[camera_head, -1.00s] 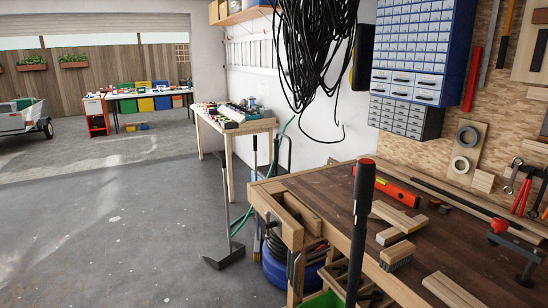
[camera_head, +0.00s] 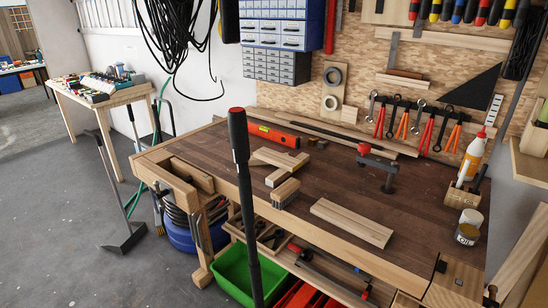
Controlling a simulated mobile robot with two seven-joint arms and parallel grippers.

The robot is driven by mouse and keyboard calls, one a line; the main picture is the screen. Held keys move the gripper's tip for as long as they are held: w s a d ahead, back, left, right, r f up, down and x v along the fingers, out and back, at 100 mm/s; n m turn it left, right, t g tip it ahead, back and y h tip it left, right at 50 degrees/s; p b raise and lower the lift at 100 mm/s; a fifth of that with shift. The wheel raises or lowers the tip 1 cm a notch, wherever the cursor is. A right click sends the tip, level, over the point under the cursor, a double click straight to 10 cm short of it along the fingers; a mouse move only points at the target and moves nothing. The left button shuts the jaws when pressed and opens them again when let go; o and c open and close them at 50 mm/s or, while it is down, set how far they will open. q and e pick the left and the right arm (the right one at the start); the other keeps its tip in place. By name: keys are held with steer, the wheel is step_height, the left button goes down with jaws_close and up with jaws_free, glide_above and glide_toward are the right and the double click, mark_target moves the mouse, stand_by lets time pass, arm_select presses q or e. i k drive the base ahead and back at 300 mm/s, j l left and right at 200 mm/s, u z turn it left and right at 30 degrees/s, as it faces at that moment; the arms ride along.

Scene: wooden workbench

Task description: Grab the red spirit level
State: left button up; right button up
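The red spirit level (camera_head: 274,135) lies flat near the back left of the wooden workbench (camera_head: 225,160). It is orange-red with a small pale vial window, and nothing covers most of it. Its left end is close to a black upright handle that stands in front of the bench. Neither of my grippers shows in the head view.
Wood offcuts (camera_head: 352,222) and a brush (camera_head: 286,194) lie in front of the level. A red-and-black clamp (camera_head: 376,167) stands to its right. A long-handled black-and-red tool (camera_head: 240,150) rises in the foreground. A glue bottle (camera_head: 471,158) and tins are at the right.

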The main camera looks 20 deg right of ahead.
mark_target(289, 140)
steer(key=i+j+z, duration=0.1)
steer(key=i+j, duration=0.4)
steer(key=j, duration=0.15)
steer(key=i+j+z, duration=0.15)
steer(key=i+j, duration=0.3)
steer(key=j, duration=0.25)
steer(key=i+j+z, duration=0.25)
steer(key=i+j, duration=0.2)
steer(key=j, duration=0.25)
steer(key=i+j, duration=0.2)
steer(key=j, duration=0.2)
steer(key=i+j+z, duration=0.15)
steer(key=j, duration=0.25)
